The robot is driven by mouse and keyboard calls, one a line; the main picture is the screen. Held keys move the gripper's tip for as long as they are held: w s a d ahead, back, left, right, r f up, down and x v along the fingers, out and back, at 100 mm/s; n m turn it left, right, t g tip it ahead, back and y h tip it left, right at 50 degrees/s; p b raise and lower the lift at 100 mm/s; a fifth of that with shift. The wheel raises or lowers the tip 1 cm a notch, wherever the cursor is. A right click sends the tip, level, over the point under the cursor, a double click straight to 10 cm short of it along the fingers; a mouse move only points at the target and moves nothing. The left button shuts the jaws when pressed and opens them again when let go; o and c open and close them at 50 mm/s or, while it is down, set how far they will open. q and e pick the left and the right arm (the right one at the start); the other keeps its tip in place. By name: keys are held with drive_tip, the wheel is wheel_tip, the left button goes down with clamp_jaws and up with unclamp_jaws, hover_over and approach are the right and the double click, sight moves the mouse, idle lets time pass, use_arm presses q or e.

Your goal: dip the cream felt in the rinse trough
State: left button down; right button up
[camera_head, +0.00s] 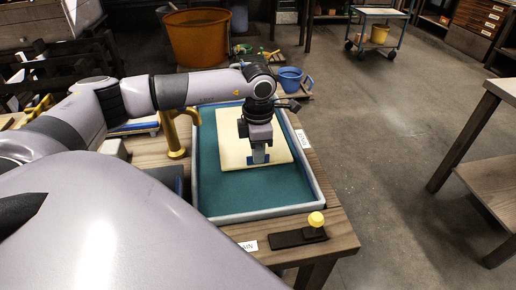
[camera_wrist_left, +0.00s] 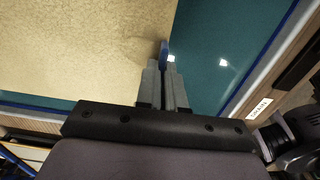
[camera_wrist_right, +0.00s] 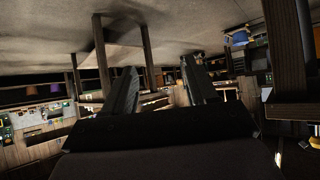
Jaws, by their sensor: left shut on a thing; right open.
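The cream felt (camera_head: 233,150) is a flat pale sheet over the teal water of the rinse trough (camera_head: 328,205), inside the trough's grey walls. I cannot tell whether it touches the water. My left gripper (camera_head: 259,158) is over the felt's near edge, shut on a small blue piece at that edge. In the left wrist view the felt (camera_wrist_left: 85,50) fills the left side and the blue piece (camera_wrist_left: 164,50) sits between the closed fingertips. My right gripper (camera_wrist_right: 165,85) is open and empty in its wrist view, away from the trough.
A brass tap (camera_head: 176,140) stands at the trough's left side. A black block with a yellow knob (camera_head: 316,219) lies on the bench's near corner. A blue bucket (camera_head: 291,79) and an orange tub (camera_head: 197,40) stand behind. The floor to the right is clear up to a wooden table (camera_head: 500,90).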

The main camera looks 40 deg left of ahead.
sight(258, 166)
use_arm(q)
drive_tip(key=shift+f+b, duration=1.8)
drive_tip(key=shift+f, duration=1.1)
use_arm(e)
drive_tip(key=shift+w+a+f, duration=0.15)
drive_tip(key=shift+a+f, duration=0.1)
drive_tip(key=shift+f, duration=0.35)
drive_tip(key=shift+w+a+f, duration=0.15)
drive_tip(key=shift+a+f, duration=0.1)
drive_tip(key=shift+f, duration=0.3)
drive_tip(key=shift+w+r, duration=0.1)
drive_tip(key=shift+r, duration=0.05)
use_arm(q)
drive_tip(key=shift+w+a+b, duration=0.55)
drive_tip(key=shift+w+a, duration=0.4)
drive_tip(key=shift+a, duration=0.2)
use_arm(e)
drive_tip(key=shift+f, duration=0.7)
